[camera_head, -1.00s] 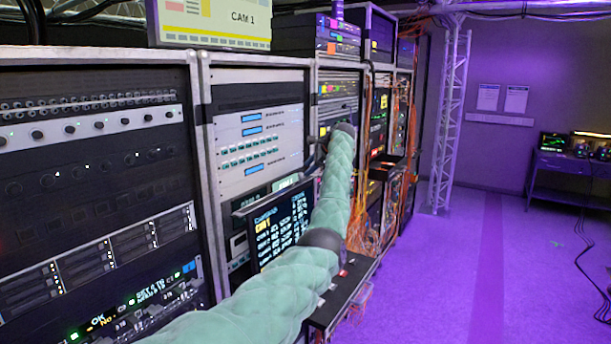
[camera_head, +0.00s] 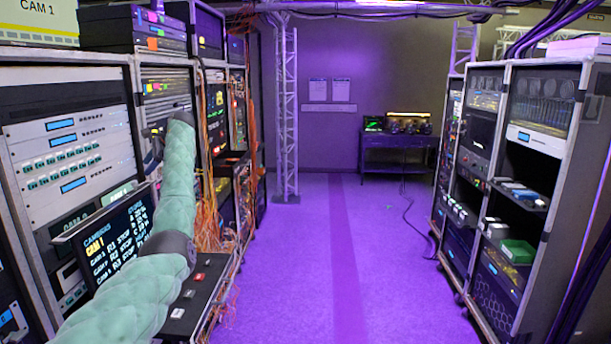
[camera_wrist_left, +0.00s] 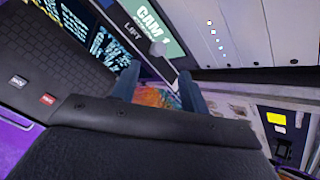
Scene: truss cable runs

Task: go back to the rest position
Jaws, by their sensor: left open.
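My left arm, in a pale green padded sleeve, comes in from the lower left of the head view and reaches up in front of the left rack row. My left gripper (camera_head: 154,138) is small and dark beside the light grey rack panels, mostly hidden by the wrist. In the left wrist view its two fingers (camera_wrist_left: 158,90) stand apart with nothing held between them. Blurred orange cables show behind the gap. My right gripper is in no view.
A camera-list screen (camera_head: 106,242) and a shelf with buttons (camera_head: 193,290) are close beside my left arm. Orange cables (camera_head: 213,215) hang behind it. Racks (camera_head: 535,135) line the right. The purple floor aisle (camera_head: 350,255) is clear to a back table (camera_head: 398,141).

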